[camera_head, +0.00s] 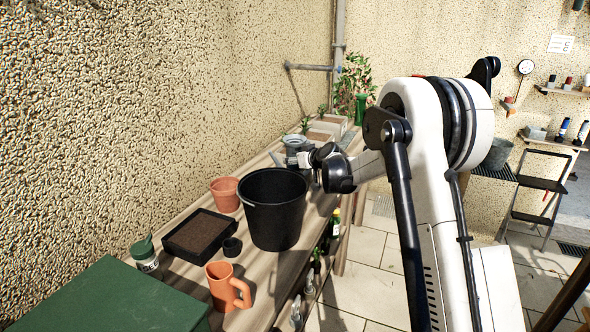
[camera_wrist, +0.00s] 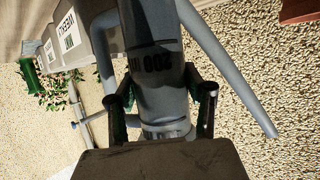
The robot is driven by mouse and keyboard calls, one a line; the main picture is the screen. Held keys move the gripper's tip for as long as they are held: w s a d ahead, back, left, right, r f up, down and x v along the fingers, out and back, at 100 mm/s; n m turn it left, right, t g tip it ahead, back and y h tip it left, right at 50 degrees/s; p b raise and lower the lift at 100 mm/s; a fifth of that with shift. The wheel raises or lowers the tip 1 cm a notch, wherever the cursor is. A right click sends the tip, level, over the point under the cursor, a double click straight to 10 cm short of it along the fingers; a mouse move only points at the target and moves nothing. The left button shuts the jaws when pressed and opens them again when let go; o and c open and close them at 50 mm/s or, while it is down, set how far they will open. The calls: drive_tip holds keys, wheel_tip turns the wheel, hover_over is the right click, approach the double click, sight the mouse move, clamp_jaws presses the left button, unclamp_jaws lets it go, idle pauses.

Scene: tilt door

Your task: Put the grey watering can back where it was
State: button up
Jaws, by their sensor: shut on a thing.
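The grey watering can (camera_wrist: 152,58) fills the middle of the wrist view, with dark printed marks on its body. A long grey spout or handle part runs to the lower right there. My gripper (camera_wrist: 163,97) is shut on the can, with one finger on each side. In the head view the can (camera_head: 294,143) shows small and partly hidden at the end of my arm, behind the black bucket and over the wooden bench (camera_head: 180,268). I cannot tell whether its base touches the bench.
A black bucket (camera_head: 275,212) stands close in front of my gripper. A terracotta pot (camera_head: 225,192), a soil tray (camera_head: 199,236), an orange mug (camera_head: 227,287) and a green box (camera_head: 105,300) occupy the near bench.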

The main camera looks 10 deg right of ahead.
sight(295, 166)
drive_tip(key=shift+f, duration=1.65)
drive_tip(key=shift+f+b, duration=0.2)
drive_tip(key=shift+b, duration=0.1)
drive_tip(key=o, duration=1.6)
drive_tip(key=shift+c, duration=0.2)
drive_tip(key=shift+r, duration=0.1)
drive_tip(key=shift+r, duration=0.15)
drive_tip(key=v, duration=1.2)
drive_tip(key=shift+p, duration=0.3)
